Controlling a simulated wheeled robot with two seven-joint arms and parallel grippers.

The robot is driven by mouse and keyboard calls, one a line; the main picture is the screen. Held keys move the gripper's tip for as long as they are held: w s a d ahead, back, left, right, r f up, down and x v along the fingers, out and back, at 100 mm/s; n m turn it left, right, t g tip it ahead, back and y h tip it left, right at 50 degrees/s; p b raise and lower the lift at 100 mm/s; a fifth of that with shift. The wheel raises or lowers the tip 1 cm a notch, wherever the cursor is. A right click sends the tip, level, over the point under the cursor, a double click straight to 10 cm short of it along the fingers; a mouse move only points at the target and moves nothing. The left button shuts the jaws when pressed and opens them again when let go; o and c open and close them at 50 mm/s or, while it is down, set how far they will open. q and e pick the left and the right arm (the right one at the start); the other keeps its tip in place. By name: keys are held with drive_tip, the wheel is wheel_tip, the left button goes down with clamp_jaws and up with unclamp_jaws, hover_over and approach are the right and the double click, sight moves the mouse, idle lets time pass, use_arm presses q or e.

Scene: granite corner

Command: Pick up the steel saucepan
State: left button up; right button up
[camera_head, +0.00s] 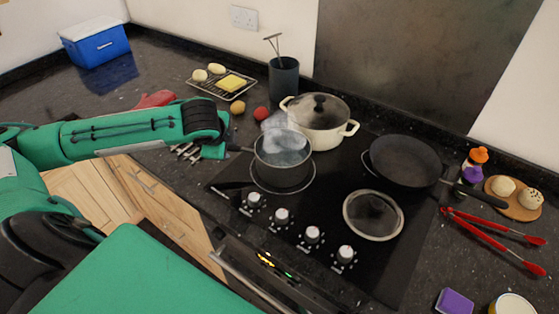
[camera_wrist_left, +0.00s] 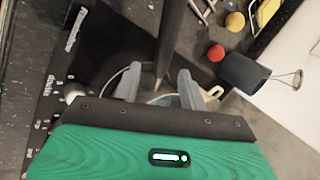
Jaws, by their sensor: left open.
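The steel saucepan (camera_head: 283,172) sits on the front left burner of the black hob, with steam over it. Its dark handle (camera_head: 238,147) points left to my left gripper (camera_head: 222,147). In the left wrist view, a dark bar that looks like the handle (camera_wrist_left: 172,40) runs down between the two spread fingers of my left gripper (camera_wrist_left: 158,88). The jaws are open, with a gap on either side of the bar. The gripper body hides much of the pan in that view. My right gripper is not in view.
A cream lidded pot (camera_head: 318,125) stands close behind the saucepan. A black frying pan (camera_head: 403,162) and a glass lid (camera_head: 373,215) are to the right. A utensil holder (camera_head: 284,80), a red tomato (camera_head: 261,113) and a wire rack (camera_head: 222,84) are behind. Control knobs (camera_head: 283,215) line the front.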

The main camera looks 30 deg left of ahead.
sight(229, 148)
use_arm(q)
drive_tip(key=x, duration=0.4)
drive_tip(key=shift+a+r+p, duration=0.1)
drive_tip(key=shift+r+p, duration=0.05)
drive_tip(key=shift+p, duration=0.2)
drive_tip(key=shift+w, duration=0.15)
drive_tip(key=shift+c, duration=1)
clamp_jaws()
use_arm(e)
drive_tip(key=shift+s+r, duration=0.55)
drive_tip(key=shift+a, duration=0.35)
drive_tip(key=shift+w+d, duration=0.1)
